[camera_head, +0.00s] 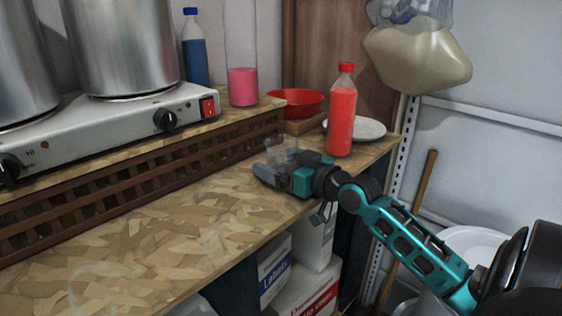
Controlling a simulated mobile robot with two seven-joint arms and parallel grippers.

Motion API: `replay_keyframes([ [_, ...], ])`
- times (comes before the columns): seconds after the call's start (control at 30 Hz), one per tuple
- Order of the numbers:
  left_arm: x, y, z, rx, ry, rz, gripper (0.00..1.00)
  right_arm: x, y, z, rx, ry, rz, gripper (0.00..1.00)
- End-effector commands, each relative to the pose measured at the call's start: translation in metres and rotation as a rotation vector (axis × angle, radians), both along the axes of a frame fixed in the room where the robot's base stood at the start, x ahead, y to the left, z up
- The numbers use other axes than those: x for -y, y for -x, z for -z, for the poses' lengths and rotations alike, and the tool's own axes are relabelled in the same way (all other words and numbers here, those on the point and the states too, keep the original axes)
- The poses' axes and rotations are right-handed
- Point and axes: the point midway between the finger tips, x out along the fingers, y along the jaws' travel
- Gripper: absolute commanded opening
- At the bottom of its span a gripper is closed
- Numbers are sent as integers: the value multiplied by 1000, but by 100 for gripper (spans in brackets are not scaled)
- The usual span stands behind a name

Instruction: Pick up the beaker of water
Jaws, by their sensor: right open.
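A small clear beaker (284,146) stands on the wooden worktop, just behind my right gripper in the picture. Its lower part is hidden by the gripper, and the water in it cannot be made out. My right gripper (268,170) is open, low over the worktop, with its fingers pointing left. It is close to the beaker; whether they touch cannot be told. My left gripper is not in view.
A red bottle (340,122) stands right of the beaker, before a white plate (369,128). A red bowl (296,101), a pink-filled cylinder (242,88) and a hotplate (120,122) with metal pots are behind. The worktop's front left (130,255) is clear.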

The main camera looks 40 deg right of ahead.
Motion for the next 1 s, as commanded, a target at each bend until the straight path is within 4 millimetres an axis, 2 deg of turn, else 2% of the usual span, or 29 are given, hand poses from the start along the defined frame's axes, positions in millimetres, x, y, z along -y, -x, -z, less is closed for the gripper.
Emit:
replay_keyframes([
  [0.17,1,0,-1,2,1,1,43,0,0,0,0,0,0,98],
  [0.8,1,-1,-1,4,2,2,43,0,0,-1,2,0,0,39],
  [1.0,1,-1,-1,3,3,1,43,0,0,-1,2,0,0,39],
])
